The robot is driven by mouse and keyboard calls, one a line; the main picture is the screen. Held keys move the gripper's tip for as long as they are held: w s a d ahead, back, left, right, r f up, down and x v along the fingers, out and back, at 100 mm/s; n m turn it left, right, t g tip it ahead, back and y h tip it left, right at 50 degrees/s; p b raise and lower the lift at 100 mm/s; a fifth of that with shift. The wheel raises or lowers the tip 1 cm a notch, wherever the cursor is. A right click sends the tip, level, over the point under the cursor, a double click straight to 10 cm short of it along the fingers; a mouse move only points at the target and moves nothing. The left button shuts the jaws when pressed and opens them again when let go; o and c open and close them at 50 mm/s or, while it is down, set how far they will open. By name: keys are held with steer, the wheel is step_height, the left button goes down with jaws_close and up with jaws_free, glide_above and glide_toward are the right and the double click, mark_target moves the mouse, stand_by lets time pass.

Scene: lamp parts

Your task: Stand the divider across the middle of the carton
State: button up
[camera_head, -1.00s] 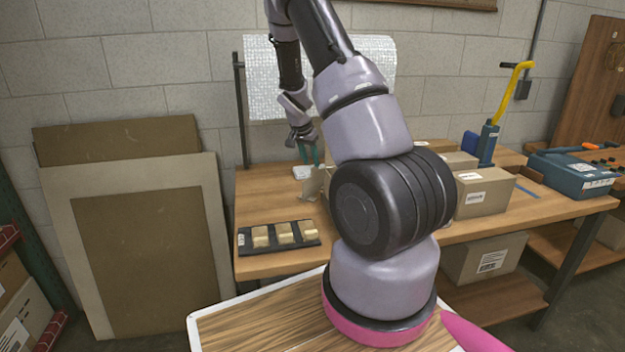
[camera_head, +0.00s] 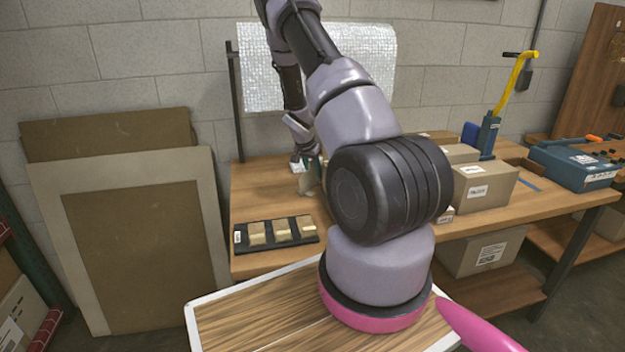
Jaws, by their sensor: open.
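A small tan cardboard piece (camera_head: 307,184) stands on the workbench, left of my arm's big dark joint. It looks like part of the carton, but my arm hides what lies to its right. I cannot make out the divider as a separate piece.
A black tray (camera_head: 241,243) with several pale yellow blocks lies at the bench's front left. Closed boxes (camera_head: 484,190), a blue tool with a yellow handle (camera_head: 511,85) and a blue case (camera_head: 574,169) stand to the right. The bench (camera_head: 262,190) is clear left of the cardboard piece.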

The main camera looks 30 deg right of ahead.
steer(key=shift+w+d+f, duration=0.1)
steer(key=shift+d+f, duration=0.1)
steer(key=shift+f, duration=0.4)
jaws_close()
steer(key=shift+r, duration=0.15)
